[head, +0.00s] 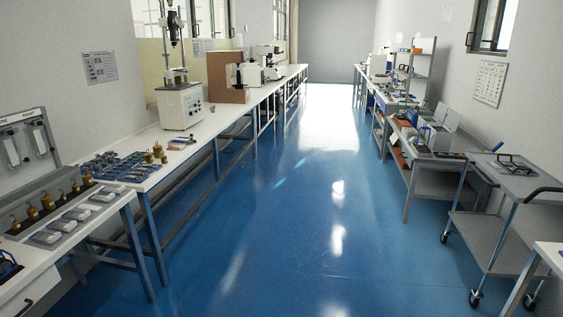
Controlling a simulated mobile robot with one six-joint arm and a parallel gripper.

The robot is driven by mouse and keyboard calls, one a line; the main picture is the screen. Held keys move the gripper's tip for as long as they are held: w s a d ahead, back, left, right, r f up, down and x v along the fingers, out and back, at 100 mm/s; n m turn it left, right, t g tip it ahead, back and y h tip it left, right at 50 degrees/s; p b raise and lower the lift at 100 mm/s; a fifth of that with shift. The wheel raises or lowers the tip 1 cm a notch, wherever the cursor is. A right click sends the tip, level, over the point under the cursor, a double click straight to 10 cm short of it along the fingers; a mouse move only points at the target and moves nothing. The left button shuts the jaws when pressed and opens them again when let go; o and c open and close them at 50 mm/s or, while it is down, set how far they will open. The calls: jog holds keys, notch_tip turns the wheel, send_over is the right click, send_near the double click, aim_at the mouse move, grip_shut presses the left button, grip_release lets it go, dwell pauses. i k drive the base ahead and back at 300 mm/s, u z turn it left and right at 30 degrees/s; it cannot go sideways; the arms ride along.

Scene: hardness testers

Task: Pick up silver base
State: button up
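I cannot tell for certain which thing is the silver base. Several small silver-grey blocks (76,214) lie in a row near the front edge of the left bench, on a grey tray. A grey metal stand (22,143) with two upright units stands behind them against the left wall. A tester with a white body (180,107) and a tall column stands farther along the left bench. My gripper is not in view.
Brass weights (47,201) and blue-grey parts (112,166) crowd the near left bench (28,262). A brown box (228,78) stands farther back. A grey wheeled cart (510,195) stands at right. The blue floor (275,215) between the benches is clear.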

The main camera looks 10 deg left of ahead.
aim_at(175, 142)
jog(key=z, duration=0.05)
jog(key=i, duration=3.05)
jog(key=u, duration=0.75)
jog(key=i, duration=0.75)
jog(key=u, duration=0.75)
jog(key=i, duration=0.5)
jog(key=u, duration=0.85)
jog(key=i, duration=0.85)
jog(key=u, duration=0.4)
